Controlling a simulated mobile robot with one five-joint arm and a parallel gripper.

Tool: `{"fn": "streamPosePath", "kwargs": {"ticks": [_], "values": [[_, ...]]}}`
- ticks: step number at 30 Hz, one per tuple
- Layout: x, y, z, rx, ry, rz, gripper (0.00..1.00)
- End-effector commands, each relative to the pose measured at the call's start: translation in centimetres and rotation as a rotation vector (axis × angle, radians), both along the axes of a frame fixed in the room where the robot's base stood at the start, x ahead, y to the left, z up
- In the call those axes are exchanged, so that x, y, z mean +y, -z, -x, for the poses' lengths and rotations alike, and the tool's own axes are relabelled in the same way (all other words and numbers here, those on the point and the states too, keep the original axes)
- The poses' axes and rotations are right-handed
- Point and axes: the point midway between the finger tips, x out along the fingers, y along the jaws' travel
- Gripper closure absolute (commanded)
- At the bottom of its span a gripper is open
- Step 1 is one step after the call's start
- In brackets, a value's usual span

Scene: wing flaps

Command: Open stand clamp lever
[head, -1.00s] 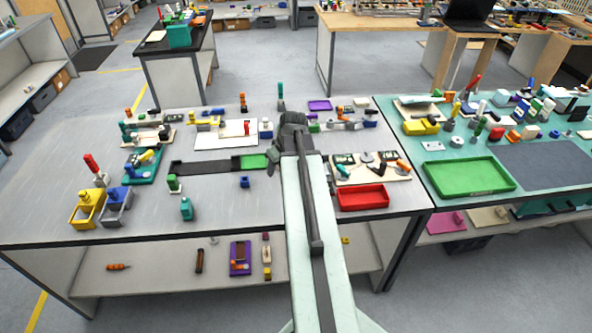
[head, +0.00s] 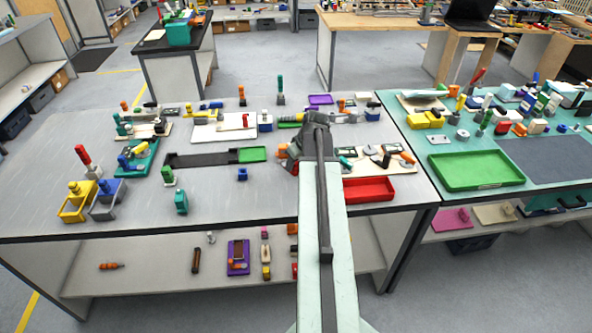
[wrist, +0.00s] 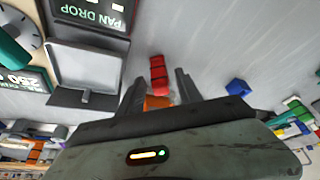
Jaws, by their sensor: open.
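In the wrist view, a red lever-like piece (wrist: 158,72) stands beyond and between my fingertips, with an orange part (wrist: 157,102) closer in, between the fingers. I take these for the clamp lever and its stand, but cannot be sure. My gripper (wrist: 160,85) is open, one finger on each side of them; I cannot tell whether it touches either. In the head view, my wrist hides most of the spot, and an orange bit (head: 282,151) shows at its left side.
A scale with a square pan (wrist: 88,66) marked "PAN DROP" lies close left in the wrist view. A small blue block (wrist: 237,87) is to the right. In the head view, a red tray (head: 368,190) and a dark strip (head: 200,159) flank my arm.

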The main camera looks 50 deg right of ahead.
Motion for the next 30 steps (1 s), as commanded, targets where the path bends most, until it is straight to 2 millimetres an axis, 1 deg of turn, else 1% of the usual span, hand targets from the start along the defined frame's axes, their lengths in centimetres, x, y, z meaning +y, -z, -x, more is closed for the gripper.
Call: {"fn": "streamPosePath", "kwargs": {"ticks": [6,8,9,10,11,30], "values": [[0.01,-0.05,-0.04,0.000,0.000,0.000,0.58],[0.01,-0.06,-0.03,0.000,0.000,0.000,0.75],[0.01,-0.06,-0.03,0.000,0.000,0.000,0.86],[0.01,-0.05,-0.02,0.000,0.000,0.000,0.94],[0.01,-0.05,-0.02,0.000,0.000,0.000,1.00],[0.01,-0.04,-0.03,0.000,0.000,0.000,1.00]]}}
